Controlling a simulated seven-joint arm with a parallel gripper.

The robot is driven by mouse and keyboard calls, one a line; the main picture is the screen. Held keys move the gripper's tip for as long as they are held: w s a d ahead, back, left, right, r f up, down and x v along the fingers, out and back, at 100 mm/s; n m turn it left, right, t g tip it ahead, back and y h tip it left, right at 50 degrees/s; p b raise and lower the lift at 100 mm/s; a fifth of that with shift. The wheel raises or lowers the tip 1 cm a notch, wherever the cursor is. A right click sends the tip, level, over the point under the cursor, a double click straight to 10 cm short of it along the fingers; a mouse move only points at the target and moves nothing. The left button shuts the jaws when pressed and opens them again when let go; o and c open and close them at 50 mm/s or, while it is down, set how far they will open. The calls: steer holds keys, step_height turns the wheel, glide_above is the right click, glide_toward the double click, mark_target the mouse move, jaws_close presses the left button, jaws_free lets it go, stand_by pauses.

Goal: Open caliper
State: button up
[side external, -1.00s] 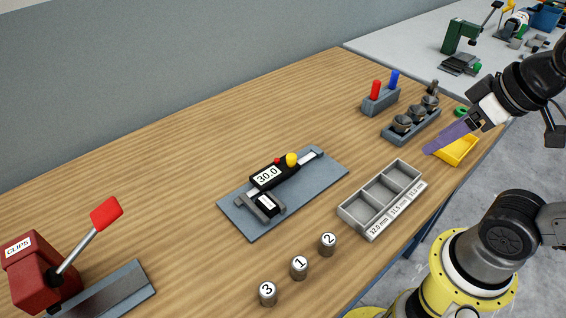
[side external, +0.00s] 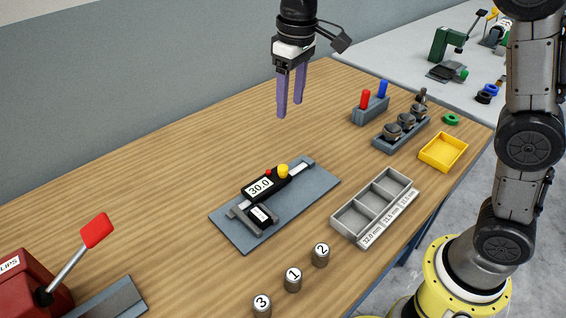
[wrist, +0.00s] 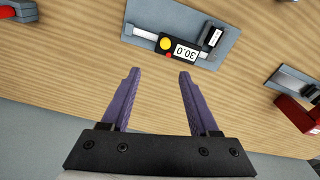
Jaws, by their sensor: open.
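The caliper (side external: 263,188) lies on a blue-grey plate (side external: 236,236) in the middle of the wooden table. Its display reads 30.0, and it has a yellow knob (side external: 283,171) and a small red button (side external: 268,172). Its jaws are at the lower-left end and appear close together. In the wrist view the caliper (wrist: 178,47) is ahead of the fingers, with its yellow knob (wrist: 165,44) facing up. My gripper (side external: 290,108) has purple fingers pointing down, open and empty, above the table behind the caliper. In the wrist view the fingers (wrist: 156,75) are spread and touch nothing.
A grey three-compartment tray (side external: 338,225) with mm labels stands right of the caliper. Numbered cylinders (side external: 293,279) stand in front. A red CLIPS press (side external: 30,290) is at lower left. A yellow tray (side external: 443,166), a grey rack (side external: 385,146) and a red-and-blue peg holder (side external: 370,112) are at right.

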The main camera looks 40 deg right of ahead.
mark_target(283, 167)
steer(key=shift+g, duration=0.4)
steer(key=f, duration=0.5)
steer(key=a+f, duration=0.1)
steer(key=f, duration=1.1)
steer(key=shift+w+a+f, duration=0.1)
steer(key=shift+w+a, duration=0.1)
steer(key=shift+w, duration=0.15)
jaws_close()
stand_by(0.3)
